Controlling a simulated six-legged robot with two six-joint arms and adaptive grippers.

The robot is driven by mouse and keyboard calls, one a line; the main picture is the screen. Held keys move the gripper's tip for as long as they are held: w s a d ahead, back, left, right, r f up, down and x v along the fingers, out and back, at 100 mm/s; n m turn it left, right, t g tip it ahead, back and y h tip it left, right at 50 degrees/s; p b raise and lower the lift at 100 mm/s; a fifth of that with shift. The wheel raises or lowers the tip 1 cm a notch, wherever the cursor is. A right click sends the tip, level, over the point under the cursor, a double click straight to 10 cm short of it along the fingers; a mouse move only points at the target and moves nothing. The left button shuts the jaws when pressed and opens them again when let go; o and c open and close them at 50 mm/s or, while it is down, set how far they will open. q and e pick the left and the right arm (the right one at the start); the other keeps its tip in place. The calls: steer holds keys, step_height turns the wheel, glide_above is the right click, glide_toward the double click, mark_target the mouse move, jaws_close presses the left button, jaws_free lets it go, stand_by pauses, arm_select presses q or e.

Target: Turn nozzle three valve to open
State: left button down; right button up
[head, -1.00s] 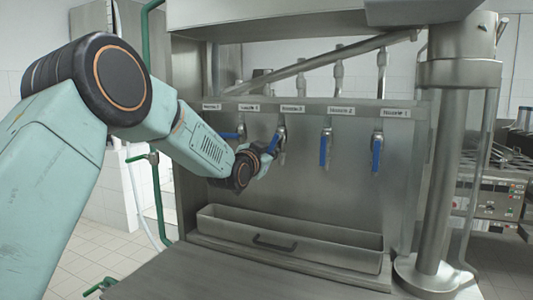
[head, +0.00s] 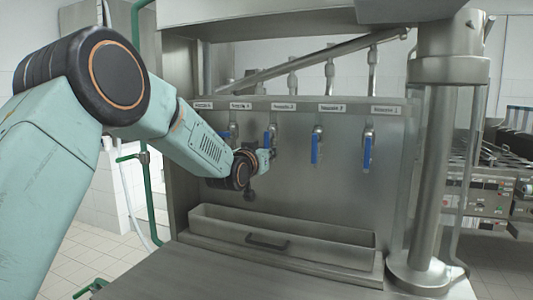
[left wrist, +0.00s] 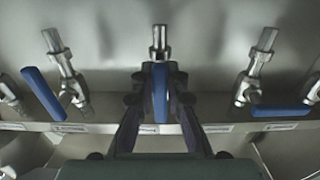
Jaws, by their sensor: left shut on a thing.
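The nozzle three valve has a blue lever (head: 266,140) hanging below the middle label (head: 285,106) on the steel panel. In the left wrist view this lever (left wrist: 160,92) stands upright between my fingers, in line with its metal stem (left wrist: 159,38). My left gripper (head: 269,153) is shut on the lever at the panel; its fingers (left wrist: 160,100) flank the lever on both sides. The arm and gripper partly cover the lever in the head view. My right gripper is not in view.
The nozzle two lever (head: 315,150) and nozzle one lever (head: 367,152) hang down to the right. The neighbouring lever (left wrist: 283,110) on the other side points sideways. A steel trough (head: 330,236) lies below. A thick column (head: 437,180) stands at the right.

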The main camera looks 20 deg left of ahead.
arm_select(q)
steer(key=shift+r, duration=0.2)
steer(key=c, duration=1.3)
jaws_free()
steer(key=shift+c, duration=0.2)
steer(key=shift+f, duration=0.1)
steer(key=shift+s, duration=0.1)
steer(key=s, duration=1.2)
steer(key=shift+d, duration=0.4)
steer(key=shift+w, duration=0.1)
